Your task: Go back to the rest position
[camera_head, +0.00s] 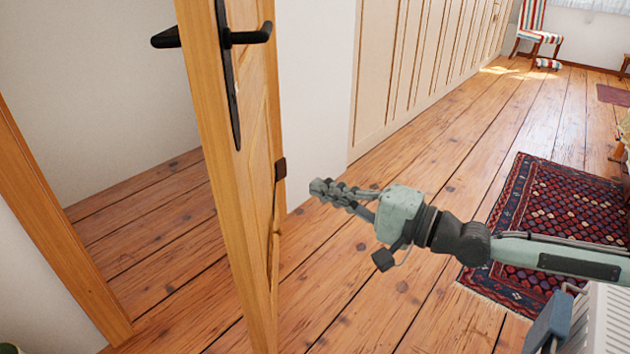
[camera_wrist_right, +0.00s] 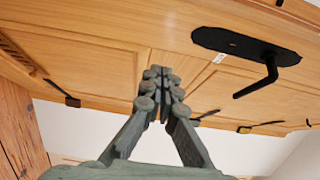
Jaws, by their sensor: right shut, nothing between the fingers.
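My right gripper (camera_head: 322,188) is shut and empty in the head view, its arm reaching in from the right. It points left towards the edge of a wooden door (camera_head: 225,160) and appears apart from it. In the right wrist view the closed fingers (camera_wrist_right: 160,75) show in the middle with the door's panelled face (camera_wrist_right: 90,60) beyond them. The black door handle (camera_head: 250,35) is at the top of the door, above and left of the gripper. It also shows in the wrist view (camera_wrist_right: 262,70), right of the fingers. My left gripper is out of view.
The door stands open beside a wooden frame (camera_head: 60,230). A patterned rug (camera_head: 560,205) lies on the plank floor at the right, partly behind my arm. A white radiator (camera_head: 610,315) is at the lower right. A striped chair (camera_head: 535,35) stands far back. Floor ahead is clear.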

